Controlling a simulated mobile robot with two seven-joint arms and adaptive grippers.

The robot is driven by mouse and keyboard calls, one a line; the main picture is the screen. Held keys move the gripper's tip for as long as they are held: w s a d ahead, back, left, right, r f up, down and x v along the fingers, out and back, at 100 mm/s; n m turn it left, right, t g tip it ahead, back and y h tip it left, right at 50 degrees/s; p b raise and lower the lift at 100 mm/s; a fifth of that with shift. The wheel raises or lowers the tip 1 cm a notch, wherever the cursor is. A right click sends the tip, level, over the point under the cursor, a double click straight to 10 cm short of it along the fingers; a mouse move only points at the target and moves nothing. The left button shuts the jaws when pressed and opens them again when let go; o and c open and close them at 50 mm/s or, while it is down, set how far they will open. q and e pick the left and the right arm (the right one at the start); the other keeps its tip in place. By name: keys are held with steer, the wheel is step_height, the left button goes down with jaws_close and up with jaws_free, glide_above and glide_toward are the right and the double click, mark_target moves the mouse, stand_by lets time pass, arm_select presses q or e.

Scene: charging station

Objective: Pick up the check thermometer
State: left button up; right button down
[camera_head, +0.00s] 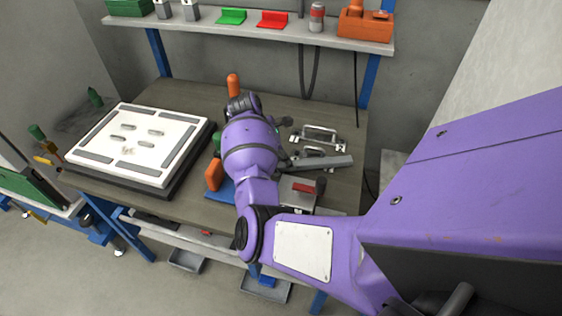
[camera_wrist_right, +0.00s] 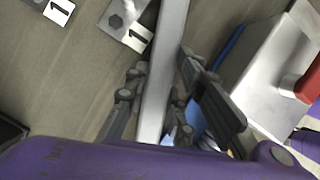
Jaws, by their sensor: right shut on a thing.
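My right gripper (camera_head: 287,160) is at the workbench, largely hidden behind my purple forearm in the head view. In the right wrist view its fingers (camera_wrist_right: 160,72) are shut on a long, plain grey bar (camera_wrist_right: 167,55). The bar runs between the two fingers and past the top of that view. In the head view a grey bar (camera_head: 328,162) sticks out to the right of the gripper. It fits the check thermometer, but no scale or label shows. I cannot tell whether it is clear of the bench. My left gripper is not in view.
Metal brackets marked 1 (camera_wrist_right: 130,20) and a handled piece (camera_head: 320,134) lie close by. A metal block with a red handle (camera_head: 304,189) sits nearer. A white panel (camera_head: 138,128) covers the bench's left. A loaded shelf (camera_head: 240,29) runs above the back.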

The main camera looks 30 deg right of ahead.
steer(key=shift+f, duration=0.15)
steer(key=c, duration=1.5)
jaws_free()
steer(key=shift+c, duration=0.2)
steer(key=shift+o, duration=0.3)
